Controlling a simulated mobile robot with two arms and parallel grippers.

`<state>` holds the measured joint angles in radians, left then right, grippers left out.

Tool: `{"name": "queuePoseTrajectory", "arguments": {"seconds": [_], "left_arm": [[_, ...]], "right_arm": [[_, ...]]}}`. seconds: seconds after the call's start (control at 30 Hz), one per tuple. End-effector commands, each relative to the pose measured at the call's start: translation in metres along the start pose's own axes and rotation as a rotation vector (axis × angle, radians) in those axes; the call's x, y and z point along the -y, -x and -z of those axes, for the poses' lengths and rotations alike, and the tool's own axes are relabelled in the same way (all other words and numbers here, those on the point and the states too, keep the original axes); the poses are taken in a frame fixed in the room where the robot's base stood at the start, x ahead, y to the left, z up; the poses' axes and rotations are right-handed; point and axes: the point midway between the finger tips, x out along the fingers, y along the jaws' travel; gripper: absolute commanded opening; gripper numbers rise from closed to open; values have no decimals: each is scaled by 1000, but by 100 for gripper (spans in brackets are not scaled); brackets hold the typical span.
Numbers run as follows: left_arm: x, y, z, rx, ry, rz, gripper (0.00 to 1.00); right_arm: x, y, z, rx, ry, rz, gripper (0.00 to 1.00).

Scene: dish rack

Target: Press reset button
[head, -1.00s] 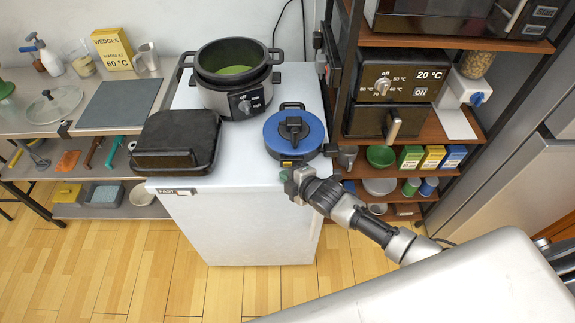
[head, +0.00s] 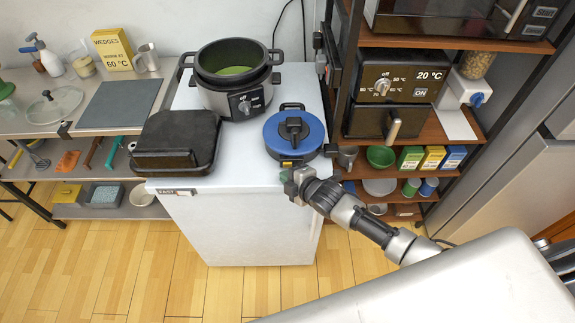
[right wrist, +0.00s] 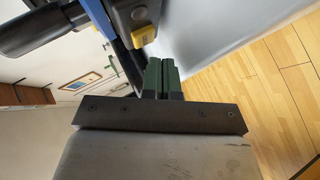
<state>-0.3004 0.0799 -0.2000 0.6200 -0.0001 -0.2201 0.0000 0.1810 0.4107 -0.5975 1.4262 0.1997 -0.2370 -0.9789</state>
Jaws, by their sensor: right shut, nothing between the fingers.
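The round blue appliance (head: 275,138) with a black handle sits on the white cabinet top, near its front right edge. A small yellow button (head: 287,163) is on its front; it also shows in the right wrist view as a yellow block (right wrist: 144,36) on a dark grey housing. My right gripper (head: 285,177) is at the cabinet's front edge, just in front of the yellow button. In the right wrist view its two green fingers (right wrist: 161,72) are together and empty, with their tips close to the button. I cannot tell whether they touch it. My left gripper is not in view.
A cooker pot (head: 238,92) stands behind and a black lidded pan (head: 176,142) lies left on the white cabinet (head: 250,230). A brown shelf (head: 455,125) with an oven (head: 395,85) stands at right. The wooden floor (head: 120,270) in front is clear.

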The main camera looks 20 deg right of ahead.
Motion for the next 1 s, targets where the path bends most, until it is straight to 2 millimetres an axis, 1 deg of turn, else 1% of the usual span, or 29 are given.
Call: {"name": "queuePoseTrajectory", "arguments": {"seconds": [0.67, 1.0], "left_arm": [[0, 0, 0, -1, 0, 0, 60], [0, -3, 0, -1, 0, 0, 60]], "right_arm": [[0, 0, 0, 0, 0, 0, 0], [-4, -6, -4, 0, 1, 0, 0]]}}
